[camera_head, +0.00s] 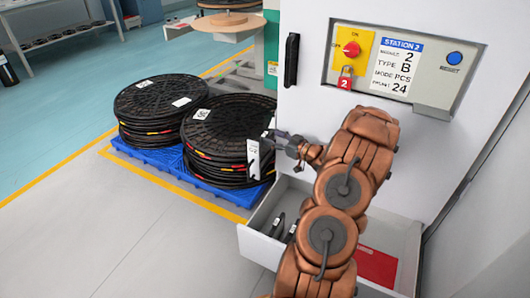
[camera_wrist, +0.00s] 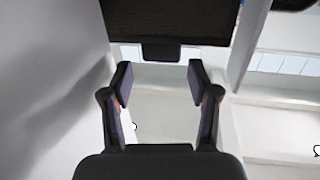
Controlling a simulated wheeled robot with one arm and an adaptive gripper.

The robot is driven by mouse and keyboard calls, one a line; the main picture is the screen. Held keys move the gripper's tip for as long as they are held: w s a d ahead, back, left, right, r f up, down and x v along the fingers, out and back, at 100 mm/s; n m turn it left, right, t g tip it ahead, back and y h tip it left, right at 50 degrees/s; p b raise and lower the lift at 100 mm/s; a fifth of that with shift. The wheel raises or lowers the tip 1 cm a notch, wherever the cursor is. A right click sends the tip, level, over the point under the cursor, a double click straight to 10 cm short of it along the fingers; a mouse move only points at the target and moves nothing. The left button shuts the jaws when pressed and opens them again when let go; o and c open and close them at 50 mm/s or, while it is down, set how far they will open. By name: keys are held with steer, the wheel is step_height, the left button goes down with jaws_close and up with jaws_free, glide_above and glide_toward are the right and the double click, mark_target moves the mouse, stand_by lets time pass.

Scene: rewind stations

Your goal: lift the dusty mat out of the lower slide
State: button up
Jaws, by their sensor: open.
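In the wrist view, a dark, fine-meshed panel (camera_wrist: 170,18) with a black tab (camera_wrist: 161,52) on its near edge fills the top middle. It looks like the mat, but I cannot tell for sure, nor whether it is dusty. My gripper (camera_wrist: 160,80) is open and empty, its two fingers apart just short of the tab, which lies ahead and between them. In the head view my gripper (camera_head: 278,142) is at the left edge of the white cabinet (camera_head: 300,105), beside a white labelled piece (camera_head: 253,160). The mat and the slide cannot be made out in that view.
An open drawer (camera_head: 257,246) below my arm holds a red flat piece (camera_head: 375,268) and some black items (camera_head: 278,225). Stacks of black reels (camera_head: 225,125) stand on blue pallets (camera_head: 205,181) left of my gripper. The control panel (camera_head: 400,65) is above. Grey floor is clear front left.

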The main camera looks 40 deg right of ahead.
mark_target(267, 136)
steer(key=w, duration=0.2)
steer(key=w+b, duration=0.1)
steer(key=shift+a+f, duration=0.3)
steer(key=shift+f, duration=0.1)
steer(key=shift+w, duration=0.7)
steer(key=shift+c, duration=0.4)
jaws_close()
